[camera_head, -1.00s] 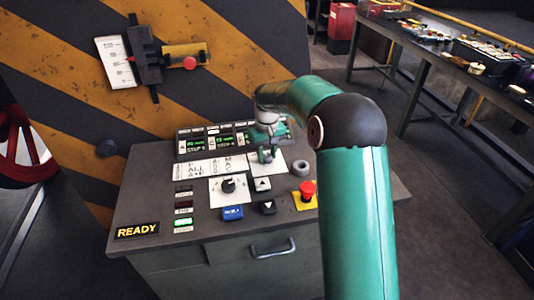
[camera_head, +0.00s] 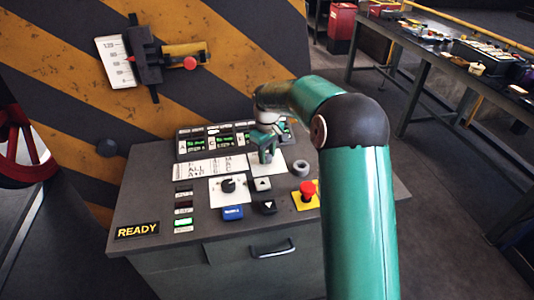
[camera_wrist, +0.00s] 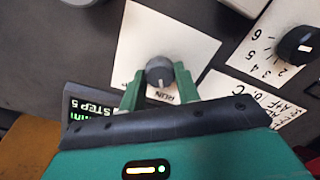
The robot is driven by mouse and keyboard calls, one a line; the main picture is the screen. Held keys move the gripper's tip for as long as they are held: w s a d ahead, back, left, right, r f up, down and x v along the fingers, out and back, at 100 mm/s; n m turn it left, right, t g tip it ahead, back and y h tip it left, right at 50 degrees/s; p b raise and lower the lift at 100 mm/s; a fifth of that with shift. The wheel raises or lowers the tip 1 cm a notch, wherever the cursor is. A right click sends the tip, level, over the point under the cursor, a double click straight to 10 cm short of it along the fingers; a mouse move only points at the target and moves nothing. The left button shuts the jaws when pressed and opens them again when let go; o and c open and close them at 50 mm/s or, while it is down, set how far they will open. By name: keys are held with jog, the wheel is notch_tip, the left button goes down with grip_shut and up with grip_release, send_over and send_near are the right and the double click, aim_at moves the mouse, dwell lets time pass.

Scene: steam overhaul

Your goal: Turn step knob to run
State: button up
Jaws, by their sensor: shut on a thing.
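The step knob (camera_wrist: 158,68) is a dark round knob on a white plate (camera_wrist: 170,28). Its light pointer line points down in the wrist view. The upside-down word RUN (camera_wrist: 188,97) lies just below and right of it, partly beside the right finger; other lettering is hidden. My gripper (camera_wrist: 158,79) has its green fingers on both sides of the knob and is shut on it. In the head view my gripper (camera_head: 265,154) stands over the white plate (camera_head: 279,170) on the console, and hides the knob there.
A second knob (camera_head: 228,185) on a numbered plate sits in front of it. Arrow buttons (camera_head: 263,184), a blue button (camera_head: 232,212), a red emergency button (camera_head: 307,189) and a grey ring (camera_head: 301,168) are close by. Lit displays (camera_head: 195,143) stand at the back. The READY sign (camera_head: 137,230) is lit.

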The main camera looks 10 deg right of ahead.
aim_at(267, 156)
jog(key=shift+r, duration=0.1)
jog(key=o, duration=1)
notch_tip(267, 156, up, 14)
jog(key=shift+f, duration=0.15)
